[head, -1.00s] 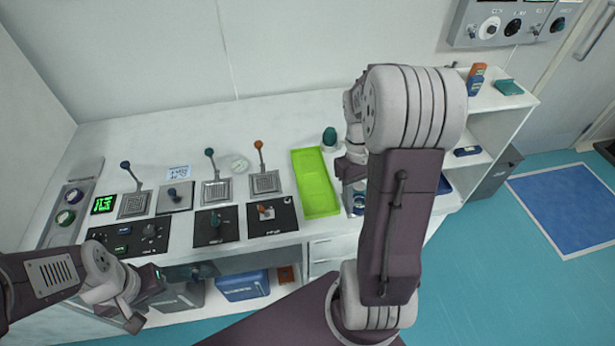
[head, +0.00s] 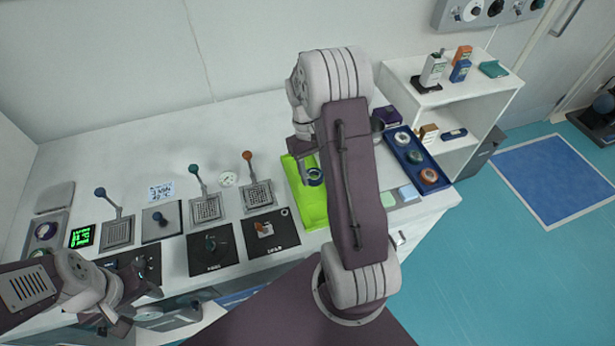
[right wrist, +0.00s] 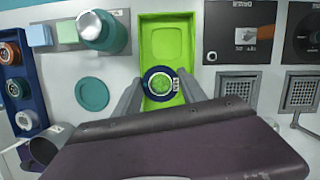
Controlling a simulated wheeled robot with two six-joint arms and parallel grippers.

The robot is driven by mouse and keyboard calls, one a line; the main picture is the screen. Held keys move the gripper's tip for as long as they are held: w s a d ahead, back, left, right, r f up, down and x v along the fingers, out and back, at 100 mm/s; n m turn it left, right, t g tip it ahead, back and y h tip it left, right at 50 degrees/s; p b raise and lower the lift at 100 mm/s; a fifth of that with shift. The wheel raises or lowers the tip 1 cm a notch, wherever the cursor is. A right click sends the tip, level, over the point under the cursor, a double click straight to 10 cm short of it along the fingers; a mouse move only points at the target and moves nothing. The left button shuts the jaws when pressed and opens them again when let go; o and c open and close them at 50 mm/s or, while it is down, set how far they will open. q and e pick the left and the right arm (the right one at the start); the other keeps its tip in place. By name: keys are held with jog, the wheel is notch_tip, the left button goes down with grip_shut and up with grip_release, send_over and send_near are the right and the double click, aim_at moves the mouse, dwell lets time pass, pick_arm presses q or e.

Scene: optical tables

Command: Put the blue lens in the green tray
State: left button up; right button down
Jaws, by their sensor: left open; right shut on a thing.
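The blue lens (head: 315,177) is a round piece with a dark blue rim; its middle looks green in the right wrist view (right wrist: 160,84). My right gripper (right wrist: 160,92) is shut on it, one finger on each side. I cannot tell whether the lens touches the tray floor. My right arm hides part of the tray's right side in the head view. My left gripper (head: 118,306) is open and empty at the lower left.
A dark blue rack (head: 404,141) with several round lenses stands right of the tray. A white shelf (head: 478,98) stands at the right.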

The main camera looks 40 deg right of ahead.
aim_at(310, 190)
jog(key=shift+w+a+f, duration=0.1)
jog(key=shift+w+f, duration=0.3)
jog(key=shift+w, duration=0.25)
jog(key=shift+w+f, duration=0.35)
jog(key=shift+w, duration=0.25)
jog(key=shift+f, duration=2.05)
jog(key=shift+f, duration=0.1)
jog(key=shift+f, duration=0.4)
jog(key=c, duration=0.9)
grip_release()
jog(key=shift+c, duration=0.2)
